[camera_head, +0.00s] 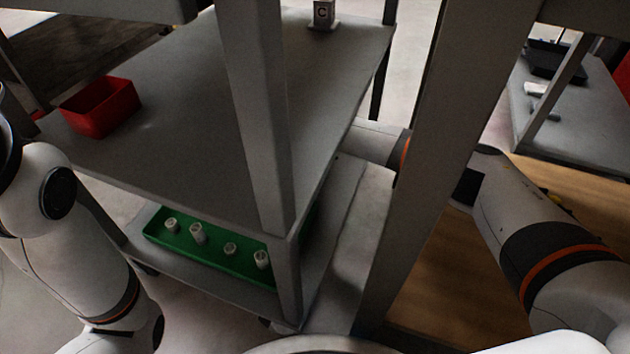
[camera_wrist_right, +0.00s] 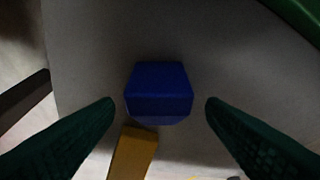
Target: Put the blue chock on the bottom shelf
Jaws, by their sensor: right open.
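The blue chock (camera_wrist_right: 160,92) shows in the right wrist view, resting on a grey surface. My right gripper (camera_wrist_right: 160,115) is open, with one dark green finger on each side of the chock and a gap to it on both sides. The chock is not visible in the head view. The bottom shelf (camera_head: 325,240) of the grey stand is partly in view under the upper shelf. My right arm reaches in behind the stand's post in the head view, its gripper hidden there. My left arm is at the left edge; its gripper is out of view.
A yellow-orange block (camera_wrist_right: 132,152) lies close to the chock. A green tray (camera_head: 190,243) with several pale cylinders sits on the bottom shelf. A red bin (camera_head: 100,108) stands on the upper shelf. Grey posts (camera_head: 445,130) stand in front of my right arm.

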